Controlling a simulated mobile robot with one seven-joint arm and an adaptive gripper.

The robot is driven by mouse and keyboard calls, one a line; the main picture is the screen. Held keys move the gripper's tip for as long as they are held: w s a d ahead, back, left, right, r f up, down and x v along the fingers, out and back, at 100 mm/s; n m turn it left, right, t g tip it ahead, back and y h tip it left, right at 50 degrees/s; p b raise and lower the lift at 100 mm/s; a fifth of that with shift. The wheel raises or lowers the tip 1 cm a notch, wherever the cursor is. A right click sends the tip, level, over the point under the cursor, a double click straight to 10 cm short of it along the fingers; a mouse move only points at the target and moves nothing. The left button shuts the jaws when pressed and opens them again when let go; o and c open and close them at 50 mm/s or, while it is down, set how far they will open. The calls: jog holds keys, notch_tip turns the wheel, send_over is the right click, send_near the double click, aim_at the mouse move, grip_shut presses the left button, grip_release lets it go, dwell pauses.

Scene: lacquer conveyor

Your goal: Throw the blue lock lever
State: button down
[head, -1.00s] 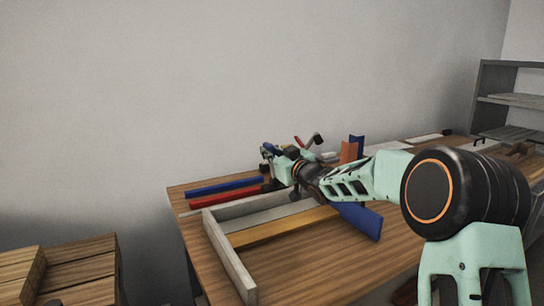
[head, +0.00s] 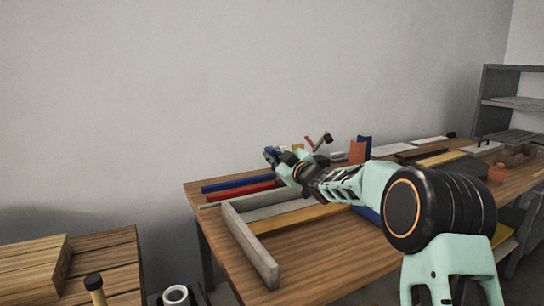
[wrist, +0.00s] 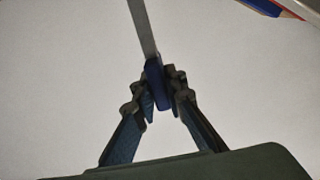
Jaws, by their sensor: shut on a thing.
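The blue lock lever shows in the wrist view as a blue grip (wrist: 155,84) on a thin grey bar (wrist: 142,30) that runs up out of the picture. My gripper (wrist: 160,92) is shut on the blue grip, with one finger on each side. In the head view my gripper (head: 271,155) is over the far side of the wooden table, close to the wall. There my own wrist hides most of the lever and its mount.
A blue bar (head: 235,184) and a red bar (head: 240,192) lie left of my gripper. A grey frame (head: 248,249) lies in front. A red lever with a dark knob (head: 327,138) stands just right of my wrist. Grey shelves (head: 510,104) stand far right.

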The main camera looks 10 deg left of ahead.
jog(key=shift+f, duration=0.1)
jog(key=c, duration=2)
grip_release()
jog(key=shift+o, duration=0.2)
jog(key=shift+s, duration=0.1)
jog(key=v, duration=1.2)
